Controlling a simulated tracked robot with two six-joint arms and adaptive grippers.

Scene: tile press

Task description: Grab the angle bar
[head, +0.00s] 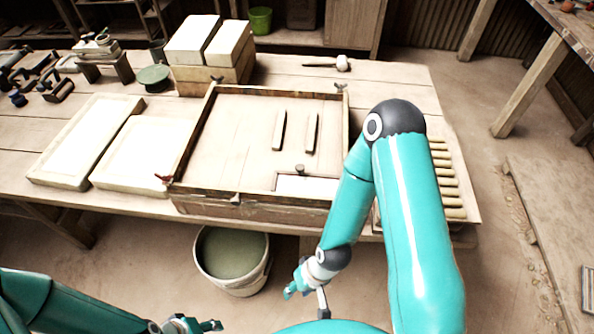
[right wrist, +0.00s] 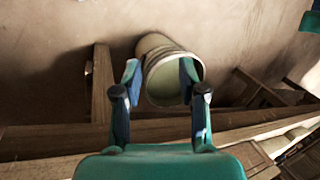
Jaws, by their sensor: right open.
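I cannot pick out the angle bar for certain. Two narrow bars, a left one (head: 279,130) and a right one (head: 312,133), lie apart inside the shallow wooden frame (head: 197,140) on the table in the head view. My right gripper (head: 304,294) is low in front of the table's near edge, away from both bars. In the right wrist view its two fingers (right wrist: 160,72) are spread with nothing between them, and the bucket shows beyond. My left gripper (head: 193,326) is at the bottom edge of the head view, partly cut off, and its jaws are unclear.
A bucket (head: 232,262) stands on the floor by the table's near edge. Two pale panels (head: 90,135) lie left of the frame. Pale blocks (head: 193,40) stand behind it. A ribbed rack (head: 448,183) is at right, partly behind my right arm.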

